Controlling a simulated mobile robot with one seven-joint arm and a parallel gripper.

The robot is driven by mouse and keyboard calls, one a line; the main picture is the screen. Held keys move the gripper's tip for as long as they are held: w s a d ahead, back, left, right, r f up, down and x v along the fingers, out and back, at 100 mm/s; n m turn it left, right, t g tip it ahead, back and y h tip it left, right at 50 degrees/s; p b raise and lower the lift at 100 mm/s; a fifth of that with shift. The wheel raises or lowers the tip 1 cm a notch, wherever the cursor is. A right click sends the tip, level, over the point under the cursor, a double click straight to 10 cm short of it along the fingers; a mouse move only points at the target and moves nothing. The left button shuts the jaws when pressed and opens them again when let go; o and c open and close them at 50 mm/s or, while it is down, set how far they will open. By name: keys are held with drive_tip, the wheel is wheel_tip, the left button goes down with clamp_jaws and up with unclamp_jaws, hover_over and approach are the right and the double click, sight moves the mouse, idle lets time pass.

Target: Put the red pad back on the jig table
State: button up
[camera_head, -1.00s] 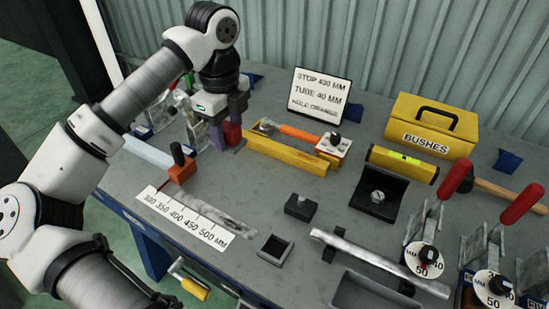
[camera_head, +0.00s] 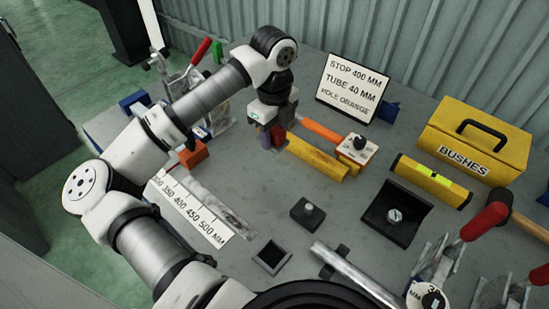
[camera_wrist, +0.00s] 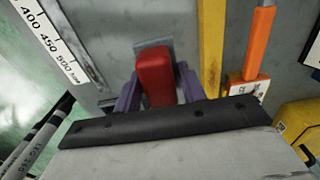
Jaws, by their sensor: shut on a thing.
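The red pad (camera_head: 279,134) is a small red block between the purple fingers of my gripper (camera_head: 271,136), at the left end of a yellow bar. In the wrist view the red pad (camera_wrist: 156,77) sits upright between the two fingers of my gripper (camera_wrist: 157,92), which is shut on it. A grey piece shows just behind the pad's far end. The jig table (camera_head: 350,215) is the grey top under everything. I cannot tell whether the pad touches it.
The yellow bar (camera_head: 318,160) and an orange-handled tool lie close right of my gripper. An orange block (camera_head: 193,154) and a scale plate (camera_head: 190,211) lie to the left. A black block (camera_head: 308,212), a black bracket (camera_head: 397,214) and a bushes box (camera_head: 474,142) stand further right.

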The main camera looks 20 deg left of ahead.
sight(274, 171)
wheel_tip(274, 171, down, 11)
drive_tip(key=shift+r+p, duration=0.15)
drive_tip(key=shift+p, duration=0.75)
drive_tip(key=shift+f, duration=0.2)
drive_tip(key=o, duration=0.9)
wheel_tip(274, 171, up, 12)
drive_tip(key=b, duration=0.3)
drive_tip(key=shift+r, duration=0.25)
